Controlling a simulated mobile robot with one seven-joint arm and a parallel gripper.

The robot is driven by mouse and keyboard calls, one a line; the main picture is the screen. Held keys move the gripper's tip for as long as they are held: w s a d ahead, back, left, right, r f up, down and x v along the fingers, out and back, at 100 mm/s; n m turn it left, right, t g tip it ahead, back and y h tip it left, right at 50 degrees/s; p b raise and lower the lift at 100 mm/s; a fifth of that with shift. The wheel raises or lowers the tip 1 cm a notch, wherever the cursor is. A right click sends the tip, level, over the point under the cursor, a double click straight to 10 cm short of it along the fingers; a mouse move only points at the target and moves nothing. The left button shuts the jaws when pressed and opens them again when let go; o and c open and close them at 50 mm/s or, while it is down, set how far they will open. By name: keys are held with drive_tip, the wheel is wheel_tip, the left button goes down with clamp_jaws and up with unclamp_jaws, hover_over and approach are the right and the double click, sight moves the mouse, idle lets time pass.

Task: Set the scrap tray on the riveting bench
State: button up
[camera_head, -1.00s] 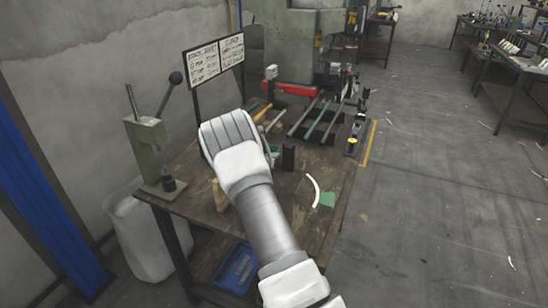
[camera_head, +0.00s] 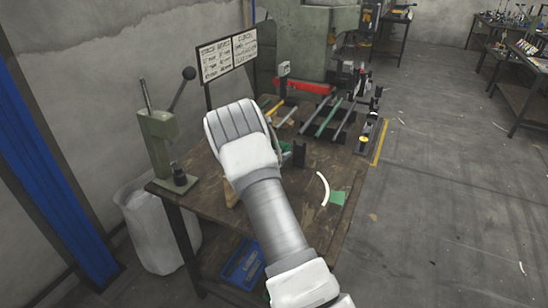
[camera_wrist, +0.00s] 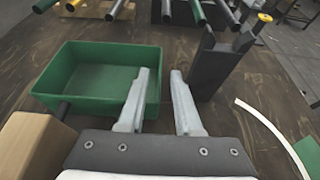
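A green open-topped tray (camera_wrist: 100,75), apparently the scrap tray, sits upright and looks empty on the wooden bench (camera_head: 310,225). In the head view it is mostly hidden behind my gripper; only a sliver of green (camera_head: 286,147) shows. My gripper (camera_wrist: 161,74) is open, with a clear gap between its fingers. The left finger overlaps the tray's right front corner, and the right finger is outside it. The tray's right wall shows between the fingers. I cannot tell whether a finger touches it.
A black upright holder (camera_wrist: 213,65) stands just right of the fingers. A wooden block (camera_wrist: 35,145) is at lower left. A curved white strip (camera_head: 324,188) and green piece (camera_head: 337,198) lie right. A hand press (camera_head: 160,150) stands left. A blue crate (camera_head: 241,262) is below the bench top.

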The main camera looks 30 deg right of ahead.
drive_tip(key=v, duration=0.9)
drive_tip(key=shift+s+a+r, duration=0.1)
drive_tip(key=shift+s+a, duration=0.1)
drive_tip(key=s+a+r+m+g+y, duration=0.2)
drive_tip(key=s+r+m+g, duration=0.2)
drive_tip(key=s+r+m, duration=1.3)
drive_tip(key=s+a+r+m+y, duration=0.1)
drive_tip(key=s+a+m+y, duration=0.3)
drive_tip(key=s+a, duration=0.4)
drive_tip(key=s+a+r+m+t+y, duration=0.1)
drive_tip(key=s+a+m+y, duration=0.3)
drive_tip(key=s+a, duration=0.5)
drive_tip(key=s+r, duration=0.1)
drive_tip(key=s, duration=0.3)
drive_tip(key=shift+m+y, duration=0.3)
drive_tip(key=shift+s, duration=0.1)
wheel_tip(320, 180, up, 7)
drive_tip(key=p, duration=0.7)
drive_tip(key=shift+p, duration=0.35)
